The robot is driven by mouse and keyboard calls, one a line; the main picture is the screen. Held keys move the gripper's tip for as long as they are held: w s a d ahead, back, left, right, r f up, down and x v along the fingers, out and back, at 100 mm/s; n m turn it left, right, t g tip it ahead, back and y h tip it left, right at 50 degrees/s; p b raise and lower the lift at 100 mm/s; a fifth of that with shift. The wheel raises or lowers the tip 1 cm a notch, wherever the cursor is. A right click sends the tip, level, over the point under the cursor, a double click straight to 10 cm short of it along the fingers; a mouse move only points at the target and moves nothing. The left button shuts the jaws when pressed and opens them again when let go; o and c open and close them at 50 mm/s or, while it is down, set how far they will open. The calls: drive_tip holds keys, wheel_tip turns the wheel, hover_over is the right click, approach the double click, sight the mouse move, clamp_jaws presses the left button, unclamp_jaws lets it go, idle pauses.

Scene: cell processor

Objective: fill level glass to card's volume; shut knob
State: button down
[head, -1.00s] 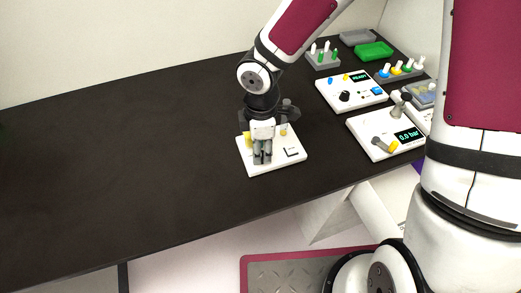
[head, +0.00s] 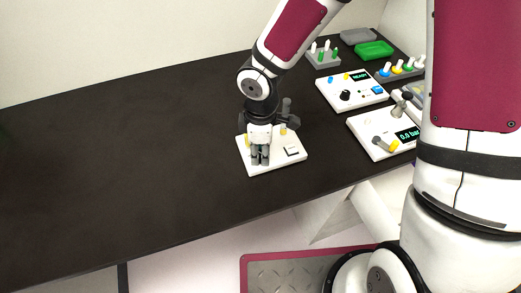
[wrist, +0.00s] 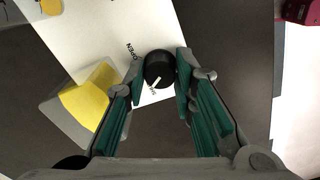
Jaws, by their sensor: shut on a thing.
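The black knob (wrist: 160,66) sits on a white panel (wrist: 95,30) in the wrist view, between my two green-padded fingers. Its white pointer line points down and slightly left, at a partly hidden label. The word OPEN is printed to its upper left. My gripper (wrist: 160,76) is shut on the knob; in the head view my gripper (head: 260,155) is over the white panel (head: 257,170) and hides the knob. A yellow body with a grey edge (wrist: 86,100), perhaps the level glass, stands left of the knob. I cannot read its level or any card volume.
To the right stand a white unit with a READY display (head: 360,76) and another reading 0.0 bar (head: 409,136). Behind are a green tray (head: 374,50), a grey tray (head: 358,36) and racks of coloured pegs (head: 323,57). The black table (head: 120,160) is clear on the left.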

drive_tip(key=m, duration=0.2)
drive_tip(key=shift+m, duration=0.4)
drive_tip(key=c, duration=1.6)
unclamp_jaws()
drive_tip(key=shift+r, duration=0.15)
wheel_tip(320, 180, up, 12)
